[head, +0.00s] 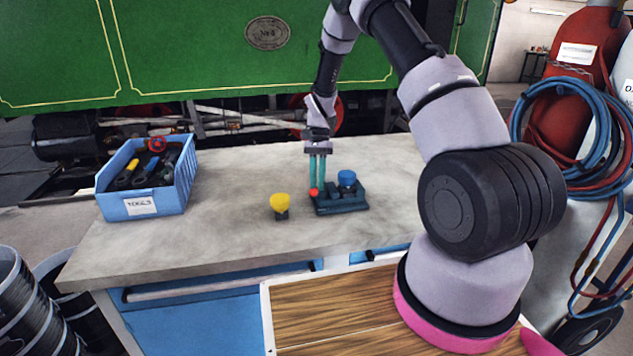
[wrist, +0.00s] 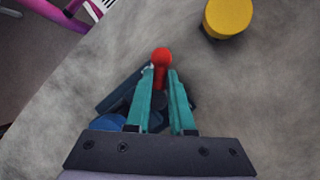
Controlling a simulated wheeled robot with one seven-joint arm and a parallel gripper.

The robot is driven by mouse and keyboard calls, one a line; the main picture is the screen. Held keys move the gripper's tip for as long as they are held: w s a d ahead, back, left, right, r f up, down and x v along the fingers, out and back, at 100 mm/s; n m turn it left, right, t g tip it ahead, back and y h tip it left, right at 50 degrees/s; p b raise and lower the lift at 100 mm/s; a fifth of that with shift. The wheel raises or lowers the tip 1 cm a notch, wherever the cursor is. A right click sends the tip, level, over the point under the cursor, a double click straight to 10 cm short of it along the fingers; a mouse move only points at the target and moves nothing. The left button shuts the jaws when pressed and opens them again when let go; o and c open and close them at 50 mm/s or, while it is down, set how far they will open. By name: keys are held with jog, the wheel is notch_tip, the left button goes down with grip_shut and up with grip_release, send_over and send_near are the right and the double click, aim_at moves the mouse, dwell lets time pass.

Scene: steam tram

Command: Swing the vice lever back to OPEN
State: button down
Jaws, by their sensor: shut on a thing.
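The vice (head: 342,203) is a small dark blue-grey block on the workbench, with a round blue part (head: 347,178) on top. Its lever ends in a red knob (head: 314,192), at the left of the vice in the head view. In the wrist view the red knob (wrist: 161,56) stands between the tips of the teal fingers. My gripper (head: 317,184) points down from above and is shut on the lever. The fingers (wrist: 161,85) hide much of the lever and part of the vice (wrist: 120,92). I cannot read any OPEN mark.
A yellow knob on a dark base (head: 280,205) stands close left of the vice. A blue tool bin (head: 143,203) is at the bench's left end. The grey worktop (head: 230,185) between them is clear. A green tram side (head: 200,50) rises behind the bench.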

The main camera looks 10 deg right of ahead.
dwell(0.3)
jog(key=c, duration=0.8)
grip_release()
jog(key=v, duration=1)
jog(key=shift+w+r, duration=0.1)
jog(key=shift+r, duration=0.3)
